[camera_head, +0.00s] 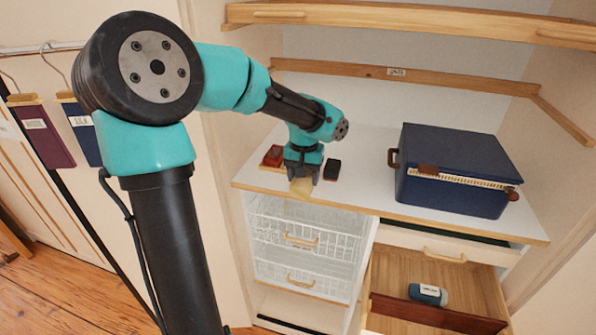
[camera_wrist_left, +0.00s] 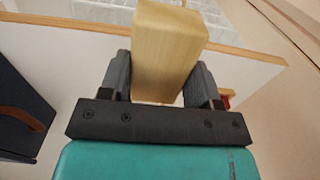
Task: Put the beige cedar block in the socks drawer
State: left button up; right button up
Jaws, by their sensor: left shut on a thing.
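The beige cedar block (camera_head: 301,188) is between the fingers of my left gripper (camera_head: 302,178), at the front edge of the white counter. In the left wrist view the block (camera_wrist_left: 168,50) stands out beyond both dark fingers, which close on its sides. An open wooden drawer (camera_head: 395,270) is at the lower right, below the counter. A rolled blue-grey item with a pale band (camera_head: 428,293) lies in it. I see no readable label on this drawer. My right gripper is not in view.
A red block (camera_head: 272,155) and a black block (camera_head: 332,169) sit beside my left gripper on the counter (camera_head: 365,190). A navy case (camera_head: 455,168) stands at right, above the open drawer. White wire baskets (camera_head: 300,240) are below the counter.

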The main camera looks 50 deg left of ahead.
pick_arm(q)
jog(key=w+d+f, duration=0.1)
jog(key=d+f, duration=0.6)
jog(key=d, duration=0.5)
jog(key=w+d+f, duration=0.1)
jog(key=d+f, duration=0.6)
jog(key=d, duration=0.6)
jog(key=w+d+f, duration=0.1)
jog(key=d+f, duration=0.5)
jog(key=d, duration=0.7)
jog(key=shift+f, duration=0.4)
jog(key=shift+f, duration=0.1)
jog(key=shift+f, duration=5.8)
jog(key=shift+f, duration=0.2)
